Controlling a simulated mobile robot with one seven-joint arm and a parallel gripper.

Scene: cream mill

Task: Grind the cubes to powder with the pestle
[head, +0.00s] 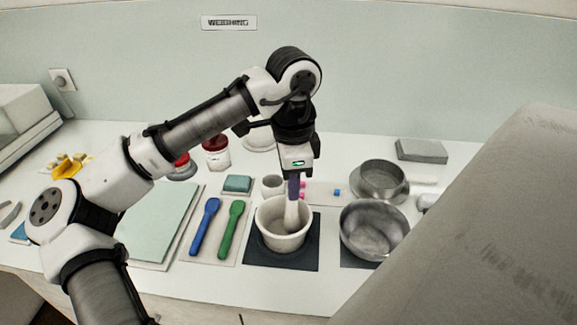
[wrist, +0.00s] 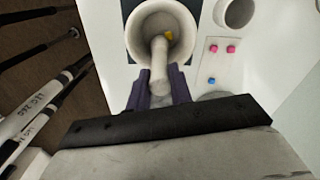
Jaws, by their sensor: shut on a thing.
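A white mortar (head: 270,238) stands upright on a dark mat (head: 304,262) on the table. My gripper (head: 294,184) is above it, shut on a pale pestle (head: 292,212) whose lower end reaches into the bowl. In the wrist view, the purple fingers (wrist: 159,88) grip the pestle, and the mortar (wrist: 137,34) shows beyond. A yellow cube or piece (wrist: 169,36) lies inside the mortar, beside the pestle's tip. Two pink cubes (wrist: 231,48) and a blue cube (wrist: 212,80) lie on a white plate (wrist: 222,66) to the right of the mortar.
A metal bowl (head: 352,232) and a metal sieve or pan (head: 384,173) stand at the right. A blue spatula (head: 205,228) and a green one (head: 231,230) lie left of the mortar. A small white cup (head: 270,184) stands close behind it. A large grey surface (head: 490,230) blocks the right foreground.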

